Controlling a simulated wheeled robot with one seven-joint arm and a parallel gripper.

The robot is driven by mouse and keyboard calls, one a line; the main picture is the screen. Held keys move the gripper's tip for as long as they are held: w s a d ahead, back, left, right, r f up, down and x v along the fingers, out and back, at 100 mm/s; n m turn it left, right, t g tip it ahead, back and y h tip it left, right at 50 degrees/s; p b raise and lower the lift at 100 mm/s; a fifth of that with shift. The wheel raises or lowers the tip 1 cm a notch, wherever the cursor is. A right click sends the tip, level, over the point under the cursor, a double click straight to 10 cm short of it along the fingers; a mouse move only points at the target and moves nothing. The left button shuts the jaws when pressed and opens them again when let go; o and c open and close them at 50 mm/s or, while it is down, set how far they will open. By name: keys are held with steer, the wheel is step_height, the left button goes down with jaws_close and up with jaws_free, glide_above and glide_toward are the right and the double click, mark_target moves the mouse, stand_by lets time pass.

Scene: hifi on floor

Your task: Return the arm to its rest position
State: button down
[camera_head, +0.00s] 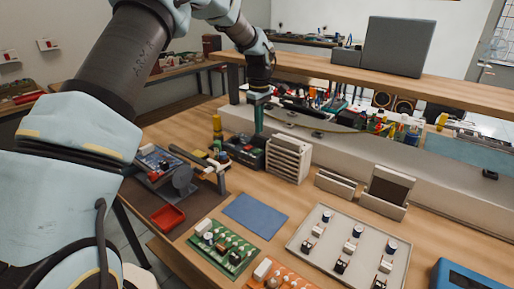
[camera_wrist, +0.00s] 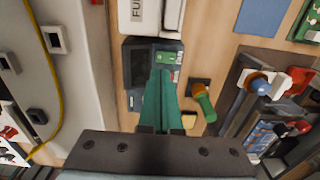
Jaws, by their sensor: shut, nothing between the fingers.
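My arm reaches in from the left of the head view and its far end hangs over the back of the workbench (camera_head: 283,180). My gripper (camera_head: 258,128) points down with green fingers, above a dark boxy device (camera_head: 246,152). In the wrist view the fingers of my gripper (camera_wrist: 164,72) lie together with nothing between them. The dark device (camera_wrist: 140,65) with a small screen and a green panel is beneath and partly hidden by them. I cannot tell the exact gap between fingertips and device.
A white slotted rack (camera_head: 288,158) stands right of the device. A soldering stand (camera_wrist: 257,83) and a green-handled tool (camera_wrist: 204,102) are nearby. A blue mat (camera_head: 255,215), circuit boards (camera_head: 222,246) and a white tray (camera_head: 300,245) lie in front. A raised shelf (camera_head: 400,90) runs behind.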

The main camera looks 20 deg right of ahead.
steer(key=shift+a+r, duration=0.1)
steer(key=shift+r, duration=0.05)
stand_by(0.3)
steer(key=s+a+r+m, duration=0.1)
steer(key=a+r+m, duration=0.1)
steer(key=a, duration=1.1)
steer(key=s+a+r+m, duration=0.2)
steer(key=a+r, duration=0.1)
steer(key=a, duration=0.9)
steer(key=s+a+f+m+t, duration=0.1)
steer(key=s+a+m, duration=0.1)
steer(key=s+a, duration=1.1)
steer(key=a, duration=0.2)
steer(key=shift+a+t, duration=0.3)
steer(key=shift+a, duration=0.05)
